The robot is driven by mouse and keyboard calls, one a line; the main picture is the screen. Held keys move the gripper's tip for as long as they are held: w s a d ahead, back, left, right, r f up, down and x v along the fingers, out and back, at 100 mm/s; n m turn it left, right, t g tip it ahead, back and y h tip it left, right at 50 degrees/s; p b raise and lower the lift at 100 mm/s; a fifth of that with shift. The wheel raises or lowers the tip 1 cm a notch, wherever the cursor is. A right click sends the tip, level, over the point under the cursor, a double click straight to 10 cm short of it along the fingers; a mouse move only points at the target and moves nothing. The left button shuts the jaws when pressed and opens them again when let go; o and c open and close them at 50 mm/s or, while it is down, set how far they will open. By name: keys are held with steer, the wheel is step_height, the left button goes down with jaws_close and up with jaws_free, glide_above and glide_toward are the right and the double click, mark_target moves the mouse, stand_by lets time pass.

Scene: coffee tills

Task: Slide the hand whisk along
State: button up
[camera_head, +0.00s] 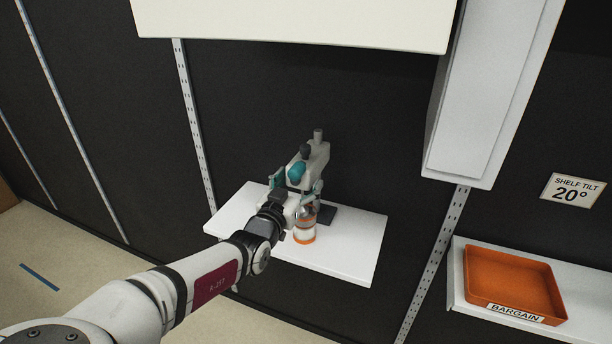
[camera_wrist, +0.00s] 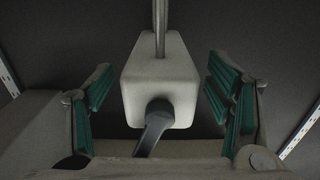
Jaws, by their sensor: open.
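On the white shelf (camera_head: 355,248) a pale grey upright device (camera_head: 317,156) with a dark knob stands by a dark base plate. I cannot tell whether it is the hand whisk; no whisk wires show. My gripper (camera_head: 298,186) is in front of it and hides part of it. In the wrist view, a pale block (camera_wrist: 160,75) with a metal rod above and a dark grey lever (camera_wrist: 155,124) below shows between the spread green pads of my gripper (camera_wrist: 160,88). The gripper is open, with gaps on both sides of the block.
A clear container with orange bands (camera_head: 305,230) stands on the shelf just below my gripper. An orange tray (camera_head: 505,282) marked BARGAIN sits on a lower shelf at right. A large white panel (camera_head: 300,22) overhangs above, and a white box (camera_head: 485,95) hangs at upper right.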

mark_target(305, 159)
steer(key=shift+b+x, duration=0.75)
steer(key=shift+x, duration=1.25)
steer(key=c, duration=1.7)
step_height(305, 159, up, 4)
steer(key=shift+s+f+p, duration=0.1)
steer(key=shift+s+p, duration=0.05)
steer(key=shift+p, duration=0.75)
steer(key=shift+r, duration=0.35)
steer(key=o, duration=1.7)
steer(key=shift+f, duration=0.1)
